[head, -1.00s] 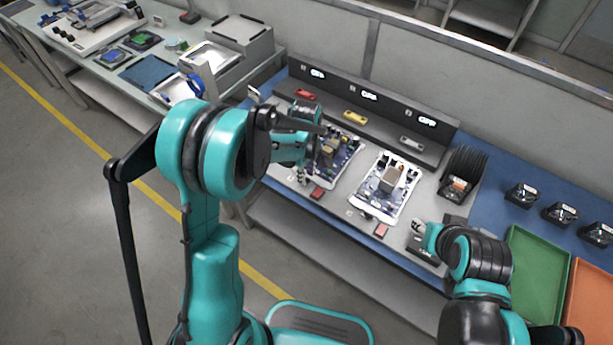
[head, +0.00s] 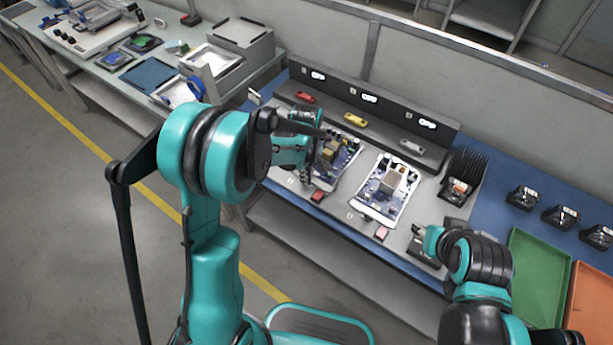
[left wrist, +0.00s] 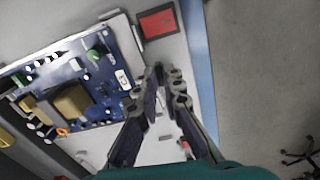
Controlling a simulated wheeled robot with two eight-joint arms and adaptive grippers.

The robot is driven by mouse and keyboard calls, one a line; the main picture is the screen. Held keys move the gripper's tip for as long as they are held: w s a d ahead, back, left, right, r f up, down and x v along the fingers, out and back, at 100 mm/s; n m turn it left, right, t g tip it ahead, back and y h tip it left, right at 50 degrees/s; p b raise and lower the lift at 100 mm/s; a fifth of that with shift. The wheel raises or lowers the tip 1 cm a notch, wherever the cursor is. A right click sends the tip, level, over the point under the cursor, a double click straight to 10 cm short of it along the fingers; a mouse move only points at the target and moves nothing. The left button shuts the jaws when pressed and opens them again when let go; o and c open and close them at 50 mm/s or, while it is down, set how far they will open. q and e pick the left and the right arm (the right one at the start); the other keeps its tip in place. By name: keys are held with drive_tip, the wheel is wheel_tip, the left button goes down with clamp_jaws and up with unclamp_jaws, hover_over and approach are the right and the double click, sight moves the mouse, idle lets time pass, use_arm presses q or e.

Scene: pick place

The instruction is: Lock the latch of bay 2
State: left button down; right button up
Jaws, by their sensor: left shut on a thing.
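My left gripper (left wrist: 160,85) is down at the front edge of the left circuit board (left wrist: 75,90). Its fingers are closed on a small part, apparently a latch, mostly hidden between them. In the head view my left gripper (head: 304,176) is by the same board (head: 345,158), partly hidden by my arm. A red block (left wrist: 158,22) lies beside the fingers; it also shows in the head view (head: 318,196). A second board (head: 385,190) sits to the right, with another reddish block (head: 382,233) in front. My right gripper (head: 422,236) is low at the front right; its fingers are unclear.
A dark back panel (head: 385,115) carries lit signs too small to read. Red (head: 305,97), yellow (head: 355,118) and grey (head: 411,145) parts lie before it. A black finned rack (head: 465,170), green tray (head: 538,270) and orange tray (head: 592,300) stand right.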

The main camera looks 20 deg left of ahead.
use_arm(q)
drive_tip(key=m, duration=0.8)
drive_tip(key=shift+m, duration=0.4)
drive_tip(key=m, duration=0.4)
drive_tip(key=shift+m, duration=2)
drive_tip(key=c, duration=1.7)
unclamp_jaws()
drive_tip(key=shift+r, duration=0.15)
wheel_tip(320, 180, up, 12)
drive_tip(key=shift+f, duration=0.1)
